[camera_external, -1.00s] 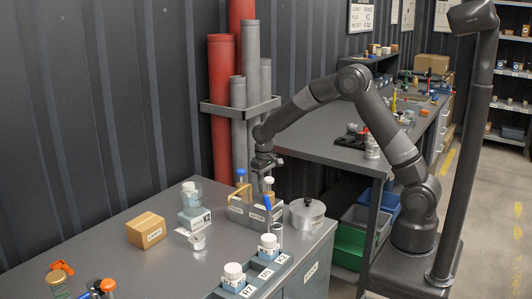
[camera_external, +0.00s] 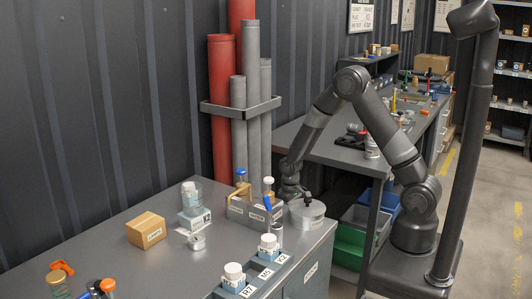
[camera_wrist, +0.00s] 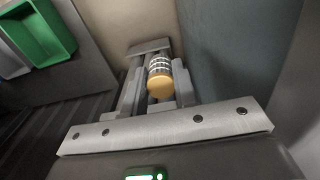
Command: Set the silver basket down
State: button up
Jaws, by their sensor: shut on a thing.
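My gripper (camera_external: 304,196) is low over the right end of the near bench, at the silver round pot (camera_external: 306,214). In the wrist view my gripper (camera_wrist: 158,80) is shut on a small cylinder with silver bands and a tan end, which appears to be the silver basket (camera_wrist: 159,66). The basket is hard to make out in the external view. Whether it touches the pot or anything below cannot be told. A grey caddy (camera_external: 250,212) with a label stands just left of the pot, holding small items with blue and orange tops.
A tan box (camera_external: 146,230), a clear jar on a labelled block (camera_external: 194,217) and a blue-grey rack (camera_external: 252,283) with white-capped bottles share the bench (camera_external: 110,240). Grey and red pipes (camera_external: 222,110) stand behind. A green bin (camera_external: 348,247) sits below, right.

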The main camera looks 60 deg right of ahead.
notch_tip(320, 180, up, 35)
jog(key=w+a+n, duration=0.3)
jog(key=a, duration=0.6)
jog(key=w+a+n, duration=0.4)
jog(key=a, duration=0.4)
jog(key=s+a+n, duration=0.1)
jog(key=a+n, duration=0.6)
jog(key=a, duration=1.5)
notch_tip(320, 180, down, 11)
jog(key=a+f, duration=0.2)
jog(key=a, duration=0.1)
jog(key=s+a+f, duration=0.1)
jog(key=a+f, duration=0.1)
jog(key=a, duration=0.2)
jog(key=s+a+f, duration=0.1)
jog(key=a+f, duration=0.2)
jog(key=a, duration=0.1)
jog(key=shift+s+a, duration=0.1)
jog(key=shift+a, duration=0.05)
jog(key=shift+a+f, duration=0.1)
jog(key=shift+a, duration=0.05)
jog(key=shift+f, duration=1.95)
jog(key=shift+f, duration=0.1)
